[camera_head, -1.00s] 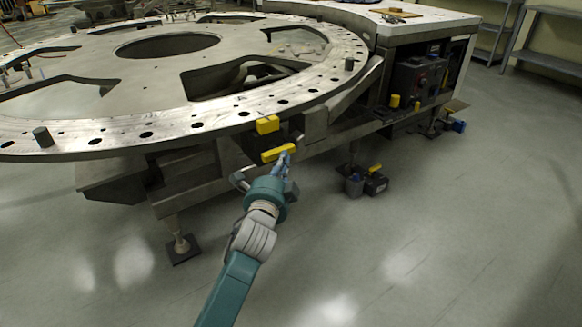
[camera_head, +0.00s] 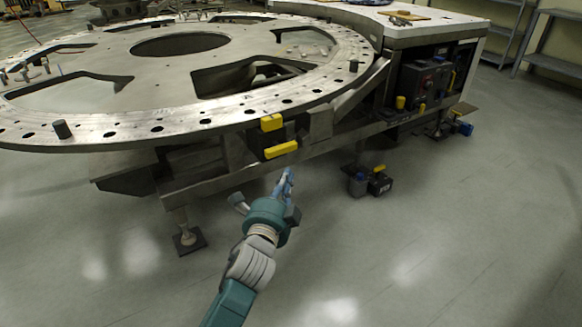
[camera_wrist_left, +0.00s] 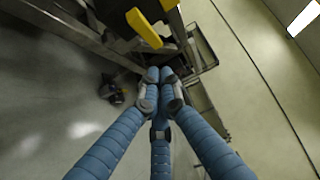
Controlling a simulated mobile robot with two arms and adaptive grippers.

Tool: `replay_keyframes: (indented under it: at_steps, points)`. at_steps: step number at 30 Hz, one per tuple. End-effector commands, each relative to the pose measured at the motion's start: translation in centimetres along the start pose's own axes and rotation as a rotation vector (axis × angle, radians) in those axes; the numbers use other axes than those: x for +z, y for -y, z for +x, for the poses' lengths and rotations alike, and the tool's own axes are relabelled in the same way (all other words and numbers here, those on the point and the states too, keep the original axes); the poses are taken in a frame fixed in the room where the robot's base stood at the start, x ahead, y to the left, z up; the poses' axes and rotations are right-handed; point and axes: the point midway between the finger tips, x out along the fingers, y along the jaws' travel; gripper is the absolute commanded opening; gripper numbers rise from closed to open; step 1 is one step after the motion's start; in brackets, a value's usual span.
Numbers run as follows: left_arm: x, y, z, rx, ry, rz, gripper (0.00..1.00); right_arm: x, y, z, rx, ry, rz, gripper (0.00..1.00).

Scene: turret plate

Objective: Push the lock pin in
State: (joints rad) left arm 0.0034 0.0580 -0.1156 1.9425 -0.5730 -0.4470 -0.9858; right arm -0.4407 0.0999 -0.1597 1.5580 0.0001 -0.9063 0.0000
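A yellow block (camera_head: 271,123) sits at the rim of the turret plate (camera_head: 200,120), and a yellow bar (camera_head: 281,149) sits just below it on the frame. I cannot tell which of these yellow parts belongs to the lock pin, or how far in the pin sits. My left gripper (camera_head: 287,173) is below the yellow bar, apart from it, and holds nothing. In the left wrist view its blue fingers (camera_wrist_left: 160,76) are drawn together at the tips, and the yellow bar (camera_wrist_left: 144,28) shows above and beyond them. My right gripper is not in view.
A control box (camera_head: 420,78) with yellow knobs is under the white-topped cabinet at the right. A small dark unit (camera_head: 379,182) with a yellow top stands on the floor under the frame. A support foot (camera_head: 188,241) stands at the left. Floor in front is clear.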

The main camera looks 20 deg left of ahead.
Motion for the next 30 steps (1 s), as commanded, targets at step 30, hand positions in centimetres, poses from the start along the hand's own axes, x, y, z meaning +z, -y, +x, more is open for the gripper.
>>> replay_keyframes:
  at_steps: [30]
  points:
    - [-0.1, -3.7, -4.4, 0.081, 0.002, -0.072, 0.0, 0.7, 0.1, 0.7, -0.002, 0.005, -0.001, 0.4]
